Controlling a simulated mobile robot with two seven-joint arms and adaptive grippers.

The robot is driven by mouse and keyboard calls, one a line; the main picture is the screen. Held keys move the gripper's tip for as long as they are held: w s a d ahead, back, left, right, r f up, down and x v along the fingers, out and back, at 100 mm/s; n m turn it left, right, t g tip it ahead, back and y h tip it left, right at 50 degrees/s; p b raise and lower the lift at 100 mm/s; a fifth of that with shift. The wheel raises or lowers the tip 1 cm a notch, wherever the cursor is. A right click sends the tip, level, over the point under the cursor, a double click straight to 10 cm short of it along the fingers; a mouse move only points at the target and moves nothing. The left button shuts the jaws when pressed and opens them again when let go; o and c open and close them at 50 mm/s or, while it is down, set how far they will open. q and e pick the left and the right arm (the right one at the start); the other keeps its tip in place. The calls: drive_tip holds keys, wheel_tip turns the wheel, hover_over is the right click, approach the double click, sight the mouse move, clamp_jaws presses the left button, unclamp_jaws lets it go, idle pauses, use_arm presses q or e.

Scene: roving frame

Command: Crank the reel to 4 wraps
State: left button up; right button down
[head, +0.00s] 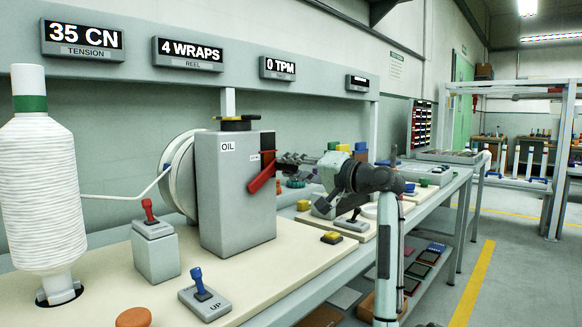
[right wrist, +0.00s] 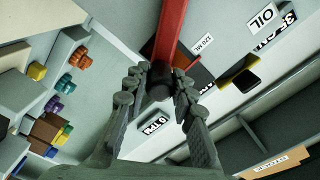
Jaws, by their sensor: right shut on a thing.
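The reel (head: 180,172) is a pale disc on the left side of the grey box marked OIL (head: 236,185). A white strand runs to it from the large white spool (head: 38,195). The reel display (head: 188,53) reads 4 WRAPS. The red crank (head: 262,174) is on the box's right side, tilted. My right gripper (head: 283,158) reaches it from the right. In the right wrist view the fingers (right wrist: 158,85) close around the dark knob (right wrist: 159,78) at the end of the red crank arm (right wrist: 171,30). My left gripper is not in view.
Other displays read 35 CN (head: 81,39) and 0 TPM (head: 278,68). A red-knobbed lever (head: 150,212) and a blue-knobbed lever marked UP (head: 201,285) stand in front of the box. A yellow button (head: 331,237) lies near the bench edge. An aisle is at right.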

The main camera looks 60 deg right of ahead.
drive_tip(key=c, duration=1.3)
unclamp_jaws()
drive_tip(key=shift+f, duration=0.15)
drive_tip(key=shift+o, duration=0.2)
drive_tip(key=v, duration=1.2)
